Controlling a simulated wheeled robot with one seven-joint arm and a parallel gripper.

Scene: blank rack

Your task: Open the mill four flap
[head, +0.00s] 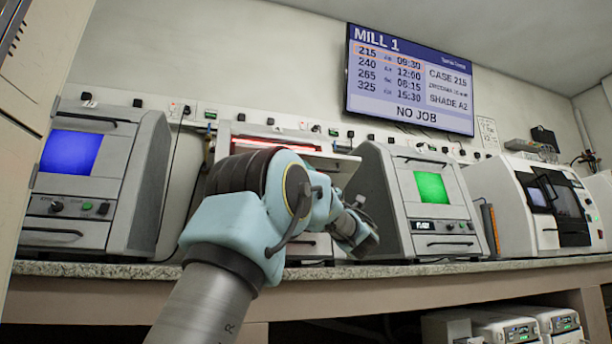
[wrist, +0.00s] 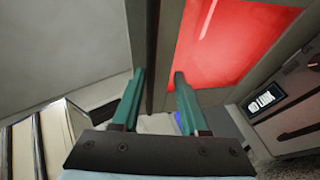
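Several bench machines stand in a row in the head view; I cannot read which one is mill four. The machine behind my arm (head: 222,150) glows red at its top, and a pale panel (head: 335,160) juts out from it, like a raised flap. My gripper (head: 358,235) is in front of this machine, beside the green-screen machine. In the wrist view, my gripper (wrist: 158,75) has its two teal fingers apart. A beige upright edge lies beyond the gap, next to a red-lit window (wrist: 235,45). I cannot tell whether the fingers touch it.
A blue-screen machine (head: 92,180) stands left and the green-screen machine (head: 415,200) right of my arm. A white machine with a dark window (head: 515,205) is farther right. The counter edge (head: 470,266) runs below. A wall display (head: 410,80) reads MILL 1, NO JOB.

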